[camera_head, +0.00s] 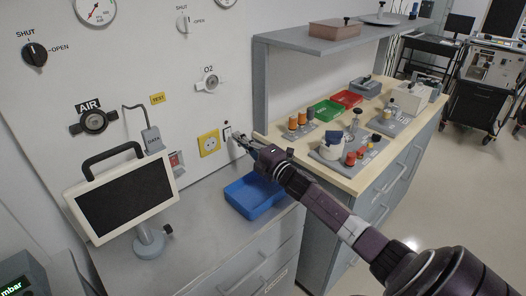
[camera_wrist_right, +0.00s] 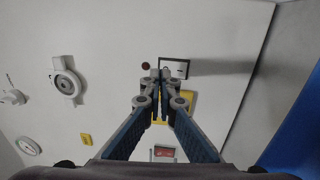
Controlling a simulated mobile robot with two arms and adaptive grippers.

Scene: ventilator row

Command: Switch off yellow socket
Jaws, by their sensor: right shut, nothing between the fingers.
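The yellow socket (camera_head: 209,143) is on the white wall panel, left of a small switch (camera_head: 227,132) with a dark frame. My right gripper (camera_head: 240,139) is shut and empty, its tips close to the wall just right of the switch in the head view. In the right wrist view the shut fingertips (camera_wrist_right: 160,74) overlap the left edge of the switch plate (camera_wrist_right: 180,68). I cannot tell whether they touch it. The yellow socket (camera_wrist_right: 189,99) is mostly hidden behind the fingers there. My left gripper is out of view.
A blue tray (camera_head: 235,204) lies on the grey counter below the switch. A monitor (camera_head: 125,200) on a stand is at left. The wooden bench (camera_head: 345,182) with parts and trays is at right. Wall knobs and the AIR outlet (camera_head: 94,121) stick out from the panel.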

